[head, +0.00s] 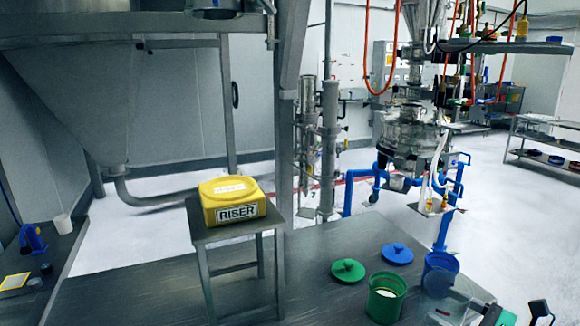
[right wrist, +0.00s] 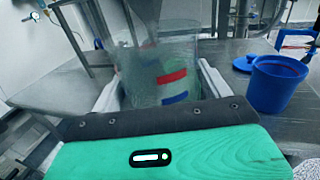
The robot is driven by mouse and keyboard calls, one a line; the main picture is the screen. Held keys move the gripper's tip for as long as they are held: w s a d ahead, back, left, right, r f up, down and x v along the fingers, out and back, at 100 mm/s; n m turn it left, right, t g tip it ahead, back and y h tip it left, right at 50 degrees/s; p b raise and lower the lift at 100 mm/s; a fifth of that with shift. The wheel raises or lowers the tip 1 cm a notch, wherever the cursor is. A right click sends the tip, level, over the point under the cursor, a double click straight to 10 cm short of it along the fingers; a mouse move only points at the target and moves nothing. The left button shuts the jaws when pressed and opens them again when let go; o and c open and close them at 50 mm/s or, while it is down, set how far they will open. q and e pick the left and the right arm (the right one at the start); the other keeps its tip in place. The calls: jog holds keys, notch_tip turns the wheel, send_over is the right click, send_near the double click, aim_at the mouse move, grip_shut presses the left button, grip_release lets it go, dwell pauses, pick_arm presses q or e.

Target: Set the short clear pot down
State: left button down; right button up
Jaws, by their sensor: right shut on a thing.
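The short clear pot (right wrist: 160,75) is see-through, with red and blue marks on its side. In the right wrist view it stands between the two pale fingers of my right gripper (right wrist: 160,92), which is shut on it. In the head view the clear pot (head: 450,308) is at the lower right, close in front of the blue pot, and my right gripper (head: 476,312) is partly cut off by the frame. I cannot tell whether the pot's base touches the table. My left gripper is not in view.
A blue pot (head: 441,264) and a green pot (head: 386,300) with pale contents stand on the metal table (head: 310,290). A green lid (head: 348,270) and a blue lid (head: 397,253) lie behind them. A yellow RISER block (head: 232,200) sits on a stand.

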jog(key=a+f+m+h, duration=0.1)
jog(key=s+a+f+t+h, duration=0.1)
jog(key=a, duration=0.1)
jog(key=a+f+m+t+h+p, duration=0.1)
jog(key=f, duration=0.1)
jog(key=shift+s+a+m+h, duration=0.2)
jog(key=shift+s+m+h, duration=0.05)
jog(key=shift+m+h, duration=0.05)
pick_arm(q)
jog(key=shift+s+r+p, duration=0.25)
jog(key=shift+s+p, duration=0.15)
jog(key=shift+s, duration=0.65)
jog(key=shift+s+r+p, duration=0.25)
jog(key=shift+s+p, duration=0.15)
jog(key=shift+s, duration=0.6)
pick_arm(e)
jog(key=s+a+f+m+t+h, duration=0.2)
jog(key=s+a+f+m+h, duration=0.3)
jog(key=s+a+h, duration=0.1)
jog(key=shift+s+a+h, duration=0.2)
jog(key=shift+a+h, duration=0.15)
jog(key=shift+h, duration=0.55)
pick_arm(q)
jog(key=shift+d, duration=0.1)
